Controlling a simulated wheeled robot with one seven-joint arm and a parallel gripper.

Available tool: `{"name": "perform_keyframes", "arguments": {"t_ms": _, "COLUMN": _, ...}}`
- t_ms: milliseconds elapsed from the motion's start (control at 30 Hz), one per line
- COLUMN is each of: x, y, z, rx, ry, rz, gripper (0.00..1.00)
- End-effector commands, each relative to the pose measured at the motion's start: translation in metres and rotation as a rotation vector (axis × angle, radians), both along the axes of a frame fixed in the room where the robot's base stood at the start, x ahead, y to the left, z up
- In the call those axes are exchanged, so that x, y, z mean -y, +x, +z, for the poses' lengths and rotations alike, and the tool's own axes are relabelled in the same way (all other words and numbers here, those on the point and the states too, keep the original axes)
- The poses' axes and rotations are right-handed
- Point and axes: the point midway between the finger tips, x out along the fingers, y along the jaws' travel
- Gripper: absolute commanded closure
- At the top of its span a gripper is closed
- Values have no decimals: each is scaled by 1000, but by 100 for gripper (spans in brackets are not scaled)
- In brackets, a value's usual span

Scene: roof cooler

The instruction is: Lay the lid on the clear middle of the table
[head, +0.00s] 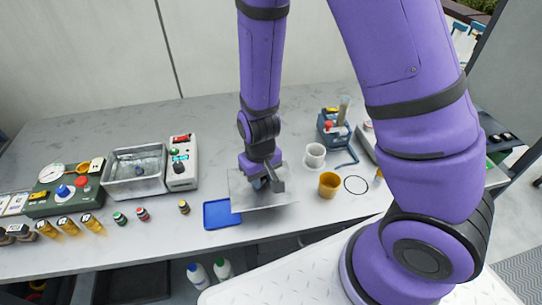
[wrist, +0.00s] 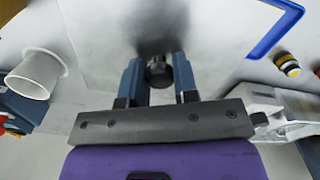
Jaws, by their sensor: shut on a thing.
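The lid is a flat grey metal sheet (head: 280,196) with a dark round knob. It is at the middle of the table, under my gripper (head: 262,184). In the wrist view the lid (wrist: 100,40) spreads below the fingers, and my gripper (wrist: 158,75) is shut on its knob (wrist: 158,70). The lid looks about level. I cannot tell whether it touches the table (head: 300,115) or hangs just above it. My gripper hides part of the lid in the head view.
A blue tray (head: 222,214) lies at the lid's left edge, partly hidden by it. An open metal bin (head: 137,174) and a grey box (head: 182,163) stand left.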

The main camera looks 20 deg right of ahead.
Motion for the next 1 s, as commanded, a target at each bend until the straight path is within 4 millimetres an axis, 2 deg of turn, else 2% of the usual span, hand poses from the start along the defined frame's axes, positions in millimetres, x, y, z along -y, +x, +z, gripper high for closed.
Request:
{"name": "perform_keyframes", "arguments": {"t_ms": 167, "x": 12, "y": 21, "z": -2, "rx": 1, "ry": -1, "rz": -3, "gripper": 100}}
{"name": "perform_keyframes", "arguments": {"t_ms": 600, "x": 57, "y": 110, "z": -12, "rx": 2, "ry": -1, "rz": -1, "gripper": 100}}
{"name": "perform_keyframes", "arguments": {"t_ms": 700, "x": 65, "y": 125, "z": -14, "rx": 0, "ry": -1, "rz": -1, "gripper": 100}}
{"name": "perform_keyframes", "arguments": {"t_ms": 800, "x": 70, "y": 135, "z": -14, "rx": 0, "ry": -1, "rz": 1, "gripper": 100}}
{"name": "perform_keyframes", "arguments": {"t_ms": 1000, "x": 72, "y": 140, "z": -20, "rx": -2, "ry": 0, "rz": 2, "gripper": 100}}
